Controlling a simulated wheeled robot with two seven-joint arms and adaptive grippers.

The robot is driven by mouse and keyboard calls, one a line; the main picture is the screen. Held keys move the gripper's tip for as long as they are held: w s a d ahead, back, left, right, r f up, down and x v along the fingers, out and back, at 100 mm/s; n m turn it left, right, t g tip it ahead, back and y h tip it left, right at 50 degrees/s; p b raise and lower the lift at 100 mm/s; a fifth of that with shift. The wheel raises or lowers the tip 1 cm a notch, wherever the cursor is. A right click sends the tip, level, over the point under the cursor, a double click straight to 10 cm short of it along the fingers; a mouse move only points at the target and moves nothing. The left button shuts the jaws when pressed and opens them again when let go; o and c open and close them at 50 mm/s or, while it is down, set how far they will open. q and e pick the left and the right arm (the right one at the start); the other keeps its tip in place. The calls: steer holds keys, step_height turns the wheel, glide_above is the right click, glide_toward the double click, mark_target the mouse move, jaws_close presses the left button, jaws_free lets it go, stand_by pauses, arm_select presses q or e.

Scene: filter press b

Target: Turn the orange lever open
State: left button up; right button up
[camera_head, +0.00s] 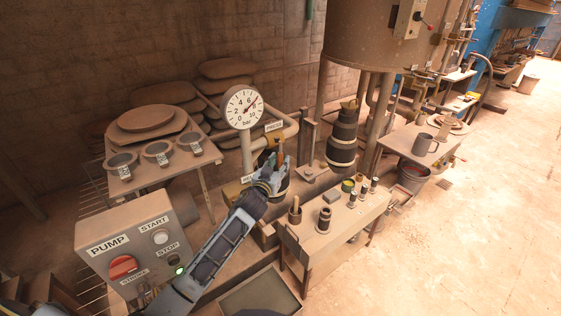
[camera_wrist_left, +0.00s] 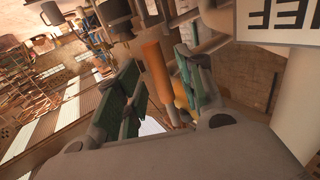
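The orange lever (camera_wrist_left: 155,72) shows in the left wrist view as a round orange handle with a yellowish part below it. My left gripper (camera_wrist_left: 160,66) has its two green-padded fingers apart, one on each side of the handle. The handle lies nearer the right finger, and a gap shows on the left side. I cannot tell whether the right finger touches it. In the head view my left gripper (camera_head: 278,162) is at the pipework below the gauge (camera_head: 242,107), and its fingers largely hide the lever there.
A control box (camera_head: 132,245) marked PUMP, with START and STOP, stands at the lower left. A small bench (camera_head: 340,232) with dark cylinders and jars is right of my left arm. A white sign (camera_wrist_left: 277,22) is close by in the wrist view. Open floor lies at right.

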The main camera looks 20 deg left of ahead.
arm_select(q)
steer(key=shift+w, duration=1)
jaws_close()
